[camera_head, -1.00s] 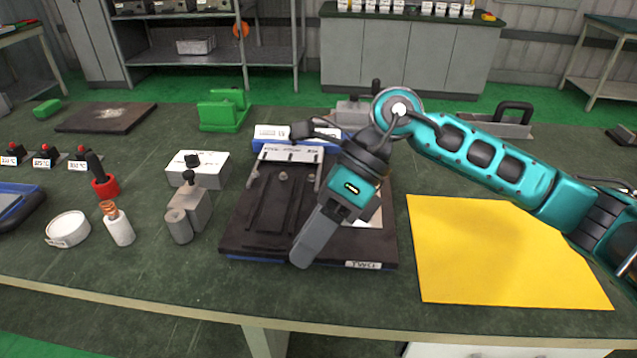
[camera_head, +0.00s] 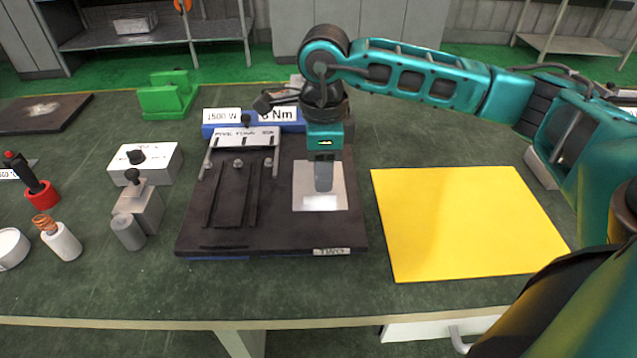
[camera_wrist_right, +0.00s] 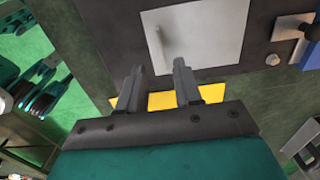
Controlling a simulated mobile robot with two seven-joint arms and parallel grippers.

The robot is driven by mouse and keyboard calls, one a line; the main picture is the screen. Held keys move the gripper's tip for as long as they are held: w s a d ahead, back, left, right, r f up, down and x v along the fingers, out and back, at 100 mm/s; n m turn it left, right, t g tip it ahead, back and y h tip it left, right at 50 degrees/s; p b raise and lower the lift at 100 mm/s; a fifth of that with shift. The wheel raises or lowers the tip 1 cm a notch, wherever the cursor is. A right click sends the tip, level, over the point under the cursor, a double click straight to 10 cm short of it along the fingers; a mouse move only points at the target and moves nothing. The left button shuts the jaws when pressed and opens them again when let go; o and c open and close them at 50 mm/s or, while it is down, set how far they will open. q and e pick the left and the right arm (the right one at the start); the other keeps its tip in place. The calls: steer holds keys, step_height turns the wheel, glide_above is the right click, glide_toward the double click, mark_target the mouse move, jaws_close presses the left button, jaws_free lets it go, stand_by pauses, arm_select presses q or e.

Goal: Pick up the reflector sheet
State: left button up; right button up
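The reflector sheet is most likely the pale, shiny square sheet (camera_head: 335,203). My left gripper is not in view.
A yellow sheet (camera_head: 460,225) lies right of the board. A metal bracket (camera_head: 240,138) sits on the board's left part, with a blue-based box (camera_head: 222,130) behind. A white block (camera_head: 145,163) and a grey clamp-like part (camera_head: 138,207) stand to the left.

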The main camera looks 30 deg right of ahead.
steer(key=f, duration=0.5)
steer(key=shift+w+a+f, duration=0.1)
steer(key=shift+w+a, duration=0.2)
jaws_close()
